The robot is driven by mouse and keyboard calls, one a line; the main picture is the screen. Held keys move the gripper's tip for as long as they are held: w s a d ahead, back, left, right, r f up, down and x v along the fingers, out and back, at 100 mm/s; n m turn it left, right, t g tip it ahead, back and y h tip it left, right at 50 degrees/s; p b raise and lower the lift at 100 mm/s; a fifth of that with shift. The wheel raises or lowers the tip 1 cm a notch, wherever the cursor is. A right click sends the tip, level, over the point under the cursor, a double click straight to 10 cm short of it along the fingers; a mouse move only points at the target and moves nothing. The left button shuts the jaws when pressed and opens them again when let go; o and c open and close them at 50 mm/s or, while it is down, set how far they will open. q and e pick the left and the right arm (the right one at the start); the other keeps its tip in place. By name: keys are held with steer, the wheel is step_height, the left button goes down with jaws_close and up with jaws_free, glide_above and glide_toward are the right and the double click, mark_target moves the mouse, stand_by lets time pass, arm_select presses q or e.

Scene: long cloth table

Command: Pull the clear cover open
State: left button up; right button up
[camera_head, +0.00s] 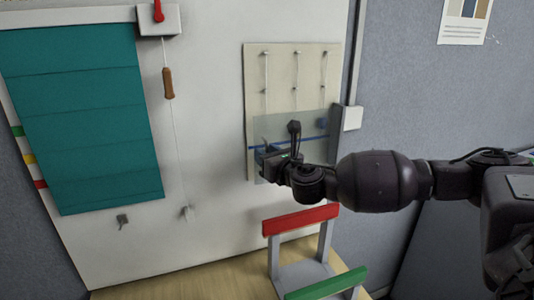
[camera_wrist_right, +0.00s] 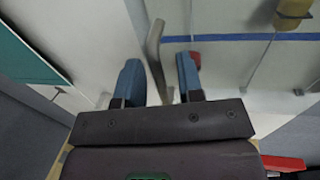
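The clear cover (camera_head: 315,122) is a see-through sheet with a blue strip, over the lower part of a cream panel (camera_head: 257,75) on the white board. It also shows in the right wrist view (camera_wrist_right: 228,62). A grey bar-like handle (camera_wrist_right: 155,48) stands at the cover's left edge in that view. My right gripper (camera_wrist_right: 160,75) is open, with its two blue fingers on either side of the handle and a visible gap to each. In the head view my right gripper (camera_head: 268,158) is in front of the cover's lower left, partly hidden by its own wrist. My left gripper is not in view.
A teal blind (camera_head: 85,115) hangs at left, beside a cord with a wooden pull (camera_head: 168,83). A red lever (camera_head: 158,10) is above it. A grey stand with red (camera_head: 300,219) and green (camera_head: 325,284) bars stands below my right arm.

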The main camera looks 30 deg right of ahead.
steer(key=shift+w, duration=0.1)
jaws_close()
stand_by(0.4)
